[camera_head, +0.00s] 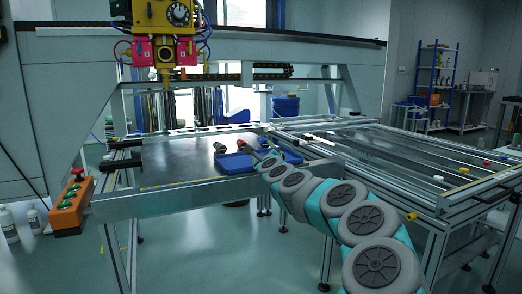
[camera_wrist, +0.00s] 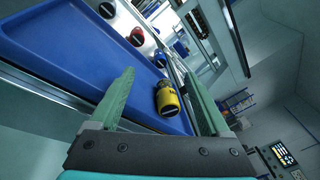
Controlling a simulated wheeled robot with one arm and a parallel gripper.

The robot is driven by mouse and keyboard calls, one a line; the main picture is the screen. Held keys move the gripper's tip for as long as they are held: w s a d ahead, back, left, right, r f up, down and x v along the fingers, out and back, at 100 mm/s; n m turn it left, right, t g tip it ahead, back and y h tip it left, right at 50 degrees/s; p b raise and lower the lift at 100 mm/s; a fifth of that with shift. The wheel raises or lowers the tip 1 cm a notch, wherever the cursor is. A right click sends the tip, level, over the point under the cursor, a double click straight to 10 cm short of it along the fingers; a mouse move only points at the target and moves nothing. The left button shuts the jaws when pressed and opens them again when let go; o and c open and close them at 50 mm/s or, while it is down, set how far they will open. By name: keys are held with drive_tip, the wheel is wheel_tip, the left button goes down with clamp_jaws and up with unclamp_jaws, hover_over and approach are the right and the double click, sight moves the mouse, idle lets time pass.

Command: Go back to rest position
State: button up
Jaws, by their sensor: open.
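My arm (camera_head: 345,215) reaches from the lower right of the head view to the metal worktable. My gripper (camera_wrist: 160,74) shows in the wrist view with its two green fingers spread apart. A yellow bottle with a dark label (camera_wrist: 167,99) appears between the fingers in the picture, beyond them at the edge of a blue tray (camera_wrist: 70,48). I see no finger touching it. In the head view the gripper end is small, beside the blue trays, and its fingers are hard to make out.
A blue tray (camera_head: 236,164) lies on the worktable (camera_head: 165,172), with small containers (camera_head: 220,148) near it. A yellow gantry tool (camera_head: 165,45) hangs above. An orange button box (camera_head: 70,203) is at the left corner. A railed frame (camera_head: 400,160) stands right. Floor is clear in front.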

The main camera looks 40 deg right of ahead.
drive_tip(key=shift+v, duration=0.9)
